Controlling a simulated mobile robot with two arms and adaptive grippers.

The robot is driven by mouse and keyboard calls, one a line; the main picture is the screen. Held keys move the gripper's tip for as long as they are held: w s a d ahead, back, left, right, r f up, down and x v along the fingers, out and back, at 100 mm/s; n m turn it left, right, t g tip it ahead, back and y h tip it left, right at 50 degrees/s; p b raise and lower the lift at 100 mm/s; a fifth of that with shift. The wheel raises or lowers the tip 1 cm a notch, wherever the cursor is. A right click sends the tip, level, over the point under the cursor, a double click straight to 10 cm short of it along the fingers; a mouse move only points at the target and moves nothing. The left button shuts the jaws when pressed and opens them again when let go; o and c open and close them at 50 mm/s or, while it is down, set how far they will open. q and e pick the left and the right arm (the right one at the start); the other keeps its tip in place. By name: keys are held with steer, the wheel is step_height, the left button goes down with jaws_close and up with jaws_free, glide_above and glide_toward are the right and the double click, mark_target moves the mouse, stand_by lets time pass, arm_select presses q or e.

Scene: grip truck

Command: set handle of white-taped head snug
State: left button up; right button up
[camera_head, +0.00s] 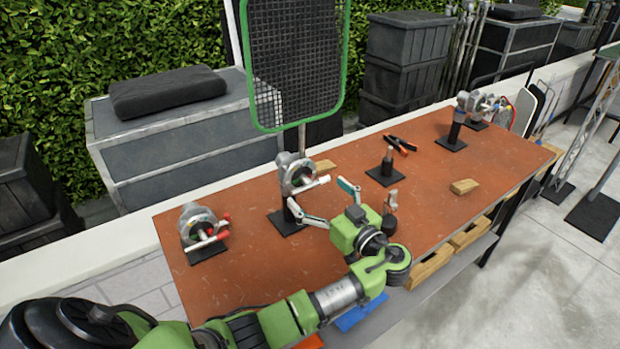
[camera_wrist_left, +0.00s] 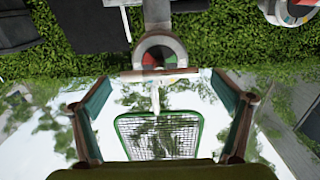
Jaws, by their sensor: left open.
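A grip head with a white-taped handle (camera_head: 297,176) stands on a post with a dark base plate near the middle of the table. Its pale handle sticks out to the right. My left gripper (camera_head: 328,203) is open, in front of and to the right of that head, with its fingers spread toward it. In the left wrist view the head (camera_wrist_left: 161,48), with a coloured disc, shows beyond and between the open fingers (camera_wrist_left: 160,97). A bar-like handle crosses just below the disc there. I see no contact. My right gripper is not in view.
A red-taped head (camera_head: 203,226) sits at the table's left end. Another head (camera_head: 466,104) stands at the far right. A short post (camera_head: 387,167), orange-handled clamps (camera_head: 401,145) and a wooden block (camera_head: 465,186) lie between. A green-framed screen (camera_head: 297,60) rises behind the table (camera_head: 240,280).

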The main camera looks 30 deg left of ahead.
mark_target(312, 187)
arm_select(q)
steer(key=shift+x, duration=0.8)
steer(key=shift+w+a+r+p, duration=0.1)
steer(key=shift+w+a+p, duration=0.25)
steer(key=shift+a, duration=0.45)
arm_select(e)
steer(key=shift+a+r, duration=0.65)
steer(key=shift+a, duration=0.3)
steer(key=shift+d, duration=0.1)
arm_select(q)
steer(key=c, duration=1.1)
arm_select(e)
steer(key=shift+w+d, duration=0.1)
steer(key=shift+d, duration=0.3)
